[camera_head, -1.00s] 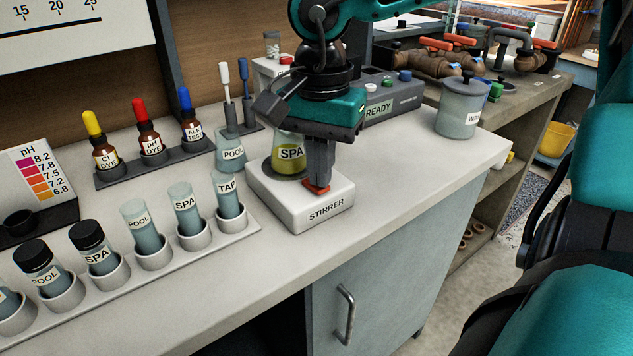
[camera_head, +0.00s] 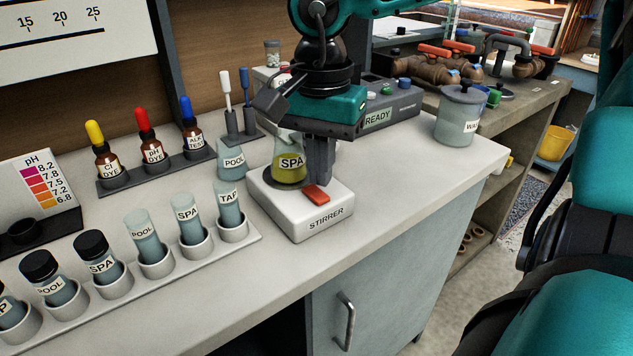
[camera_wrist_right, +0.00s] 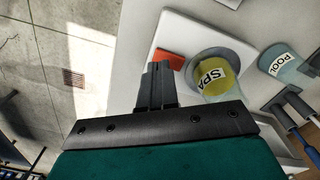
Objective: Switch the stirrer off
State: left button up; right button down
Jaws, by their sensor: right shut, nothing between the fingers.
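The white stirrer (camera_head: 322,224) stands on the bench with its label facing front. Its orange-red rocker switch (camera_head: 316,194) is on the top near the front; it also shows in the right wrist view (camera_wrist_right: 167,60). A SPA flask (camera_head: 290,163) with yellow-green liquid stands on the stirrer's round plate. It also shows in the wrist view (camera_wrist_right: 215,80). My right gripper (camera_head: 319,182) is shut and empty, fingers pointing down, just above and behind the switch, beside the flask. It looks apart from the switch. My left gripper is not in view.
A POOL flask (camera_head: 231,160) stands behind the stirrer. A rack (camera_head: 207,256) of labelled vials lies to the left. A grey READY device (camera_head: 392,108) and a WASTE jar (camera_head: 460,118) stand behind and right. Bench front right is clear.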

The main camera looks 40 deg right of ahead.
aim_at(320, 196)
jog(key=shift+r+p, duration=1.4)
jog(key=shift+r, duration=0.85)
